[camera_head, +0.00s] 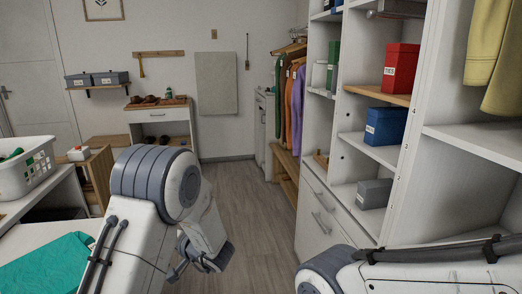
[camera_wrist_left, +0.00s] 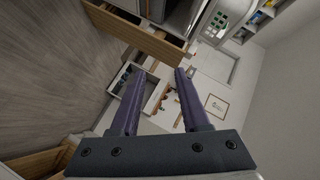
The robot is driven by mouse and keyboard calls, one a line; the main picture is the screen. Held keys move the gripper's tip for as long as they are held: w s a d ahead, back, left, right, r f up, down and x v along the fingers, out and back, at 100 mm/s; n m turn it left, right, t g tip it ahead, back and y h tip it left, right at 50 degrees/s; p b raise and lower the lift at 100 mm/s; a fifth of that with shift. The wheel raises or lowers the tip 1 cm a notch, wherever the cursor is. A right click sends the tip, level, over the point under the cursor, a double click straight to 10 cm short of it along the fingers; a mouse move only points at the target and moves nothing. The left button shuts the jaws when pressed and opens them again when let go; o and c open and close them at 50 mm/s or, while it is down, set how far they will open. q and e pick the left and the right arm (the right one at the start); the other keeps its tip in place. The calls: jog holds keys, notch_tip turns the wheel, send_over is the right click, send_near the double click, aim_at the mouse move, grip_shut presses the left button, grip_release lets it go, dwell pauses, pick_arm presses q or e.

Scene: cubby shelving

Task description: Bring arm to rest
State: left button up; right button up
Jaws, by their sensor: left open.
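My left arm (camera_head: 145,205) comes in from the left of the head view and is bent at a large grey and white joint. Its gripper (camera_head: 200,262) hangs low over the wooden floor, partly hidden by its own links. In the left wrist view, the two dark fingers of the left gripper (camera_wrist_left: 158,74) stand apart with nothing held between them. My right arm (camera_head: 420,272) lies across the bottom right of the head view. Its gripper is out of view.
White cubby shelving (camera_head: 410,140) on the right holds a red box (camera_head: 400,68), a blue box (camera_head: 385,126) and a grey box (camera_head: 374,193). On the left are a white basket (camera_head: 28,170) and teal cloth (camera_head: 45,268). The floor (camera_head: 245,200) between is clear.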

pick_arm(q)
jog(key=s+d+t+h, duration=0.1)
jog(key=s+d+h, duration=0.2)
jog(key=d+h, duration=0.8)
jog(key=s+f+g+h, duration=0.2)
jog(key=s+g, duration=0.4)
jog(key=s, duration=1.1)
jog(key=s+d+r+m+g, duration=0.1)
jog(key=s+d+r+m, duration=0.2)
jog(key=s+d, duration=0.4)
jog(key=s+d+r+m+g, duration=0.2)
jog(key=s+d+m, duration=0.1)
jog(key=s+d, duration=0.3)
notch_tip(320, 180, up, 18)
jog(key=s+p, duration=0.1)
jog(key=p, duration=1.6)
jog(key=shift+s+d+f+m, duration=0.15)
jog(key=shift+d+m, duration=0.15)
jog(key=shift+d, duration=0.05)
